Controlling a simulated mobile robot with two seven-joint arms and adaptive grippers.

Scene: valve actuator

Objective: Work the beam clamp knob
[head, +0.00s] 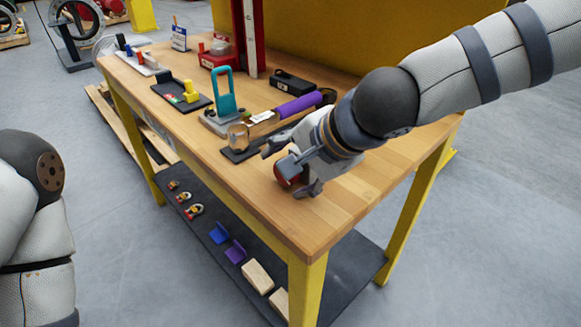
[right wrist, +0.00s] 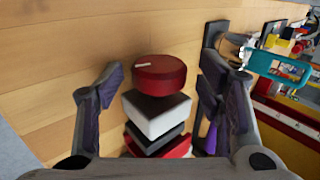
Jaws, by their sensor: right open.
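The beam clamp knob (right wrist: 158,72) is a round red disc with a white mark on its top, seen in the right wrist view. Below it in that view are a white block (right wrist: 156,113), a dark layer and a red part (right wrist: 166,147). My right gripper (right wrist: 160,88) is open, with one finger to each side of this stack and visible gaps to it. In the head view my right gripper (head: 298,176) is low over the near right part of the table, mostly hiding the red part (head: 286,176). My left arm shows at the left edge; its gripper is out of view.
The wooden table (head: 340,205) has yellow legs. Beyond my right gripper stand a teal-handled device (head: 222,95), a purple-handled tool (head: 298,105), a black tray (head: 180,97) and a red post (head: 247,40). The table's near right corner is bare. A lower shelf holds small items.

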